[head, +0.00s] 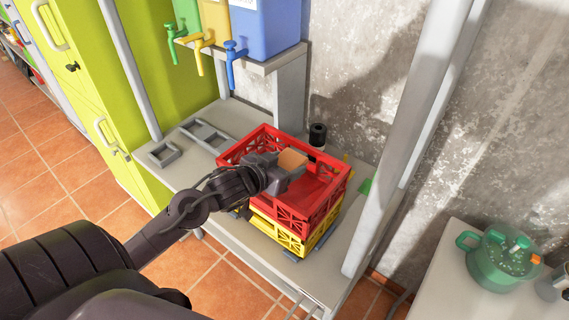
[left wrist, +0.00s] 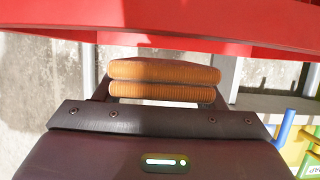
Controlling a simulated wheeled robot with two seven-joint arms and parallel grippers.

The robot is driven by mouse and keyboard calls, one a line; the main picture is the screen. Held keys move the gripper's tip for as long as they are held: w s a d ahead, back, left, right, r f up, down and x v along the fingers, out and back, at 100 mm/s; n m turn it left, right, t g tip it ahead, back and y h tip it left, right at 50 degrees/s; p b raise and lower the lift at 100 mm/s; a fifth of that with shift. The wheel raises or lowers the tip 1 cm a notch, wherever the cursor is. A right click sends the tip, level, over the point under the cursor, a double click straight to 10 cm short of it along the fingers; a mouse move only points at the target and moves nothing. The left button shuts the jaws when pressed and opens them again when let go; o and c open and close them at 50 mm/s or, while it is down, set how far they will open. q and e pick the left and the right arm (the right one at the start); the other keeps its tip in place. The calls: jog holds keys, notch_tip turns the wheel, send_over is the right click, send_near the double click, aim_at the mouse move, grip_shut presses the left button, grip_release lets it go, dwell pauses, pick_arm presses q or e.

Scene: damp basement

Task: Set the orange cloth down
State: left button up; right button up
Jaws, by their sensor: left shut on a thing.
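The orange cloth (head: 292,160) is folded and sits between the fingers of my left gripper (head: 283,172). In the left wrist view the cloth (left wrist: 165,81) shows as two ribbed orange rolls held across the gripper. The left gripper is shut on it and is at the red crate (head: 325,211), over its open top or just inside; the exact height is hard to tell. My right gripper is not in view.
The red crate stands on a yellow crate (head: 272,232) on a grey shelf bench (head: 225,215). A dark cylinder (head: 318,134) stands behind. A green pot (head: 500,262) stands at right.

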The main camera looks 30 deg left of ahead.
pick_arm(q)
jog(key=shift+f, duration=0.6)
jog(key=o, duration=1)
jog(key=shift+r, duration=0.1)
jog(key=shift+r, duration=0.2)
jog(key=v, duration=0.6)
jog(key=p+v, duration=0.1)
jog(key=v, duration=0.5)
jog(key=shift+s+r+p, duration=0.1)
jog(key=shift+r+p, duration=0.2)
